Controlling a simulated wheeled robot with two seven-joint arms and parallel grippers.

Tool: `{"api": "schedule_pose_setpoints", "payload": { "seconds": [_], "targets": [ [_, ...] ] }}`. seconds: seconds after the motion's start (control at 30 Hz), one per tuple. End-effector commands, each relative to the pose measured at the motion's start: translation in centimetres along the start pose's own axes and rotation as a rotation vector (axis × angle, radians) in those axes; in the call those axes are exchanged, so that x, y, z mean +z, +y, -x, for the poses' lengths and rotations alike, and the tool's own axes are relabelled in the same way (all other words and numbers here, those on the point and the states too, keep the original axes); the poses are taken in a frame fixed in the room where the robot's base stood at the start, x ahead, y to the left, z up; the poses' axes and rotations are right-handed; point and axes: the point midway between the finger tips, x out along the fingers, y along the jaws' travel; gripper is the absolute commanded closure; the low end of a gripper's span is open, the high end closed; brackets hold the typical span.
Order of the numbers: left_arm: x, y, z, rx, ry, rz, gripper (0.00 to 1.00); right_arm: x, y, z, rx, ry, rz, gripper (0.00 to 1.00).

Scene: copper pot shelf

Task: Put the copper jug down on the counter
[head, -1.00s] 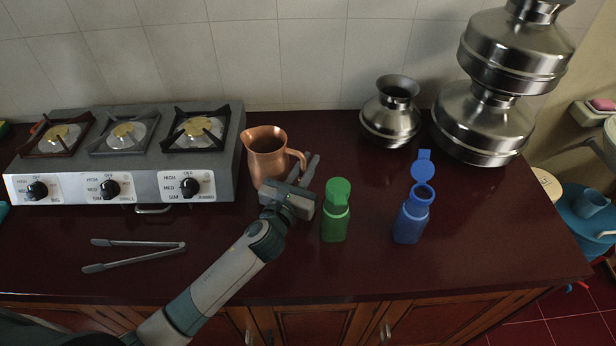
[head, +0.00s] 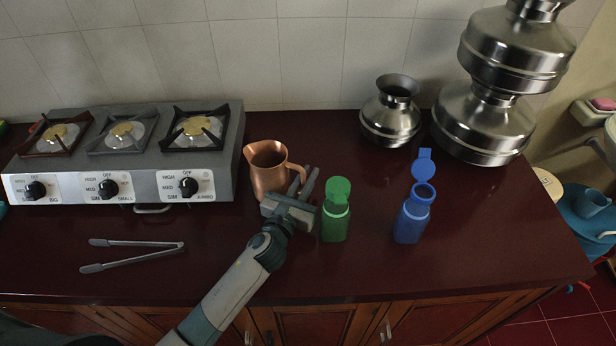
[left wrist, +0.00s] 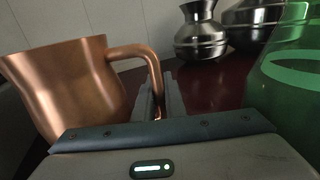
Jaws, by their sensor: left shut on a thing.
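The copper jug (head: 267,168) is upright on or just above the dark red counter (head: 370,270), beside the right end of the stove. I cannot tell whether its base touches the counter. My left gripper (head: 303,181) is shut on the jug's handle, on the jug's right side. In the left wrist view the jug (left wrist: 65,88) fills the left part, and its handle comes down between the fingers of my left gripper (left wrist: 163,97). The lower part of the jug is hidden behind the gripper there. My right gripper is not in view.
A green bottle (head: 335,215) stands close to the right of my left gripper, and a blue bottle (head: 412,220) farther right. The gas stove (head: 135,165) is at left, with tongs (head: 135,255) in front. Steel pots (head: 390,115) stand at the back right.

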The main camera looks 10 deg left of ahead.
Motion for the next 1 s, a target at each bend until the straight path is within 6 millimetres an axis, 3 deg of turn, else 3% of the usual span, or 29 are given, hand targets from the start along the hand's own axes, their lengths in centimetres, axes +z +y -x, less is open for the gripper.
{"api": "schedule_pose_setpoints", "payload": {
  "seconds": [0.37, 0.4, 0.47, 0.87, 1.0],
  "targets": [
    [-0.1, 0.0, -0.1, -0.001, -0.004, -0.003, 1.0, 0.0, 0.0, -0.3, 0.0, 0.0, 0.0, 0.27],
    [-0.2, 0.0, 0.0, 0.0, -0.001, -0.001, 0.8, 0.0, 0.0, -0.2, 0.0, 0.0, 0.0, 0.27],
    [-0.2, 0.0, 0.0, 0.0, 0.0, -0.001, 0.71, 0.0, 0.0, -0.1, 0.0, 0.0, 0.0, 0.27],
    [0.2, 0.0, 0.0, 0.0, -0.001, 0.0, 0.71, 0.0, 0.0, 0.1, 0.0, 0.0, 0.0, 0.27],
    [-0.1, 0.0, 1.1, -0.001, 0.0, -0.001, 0.71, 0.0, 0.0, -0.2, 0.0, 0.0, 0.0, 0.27]
  ]
}}
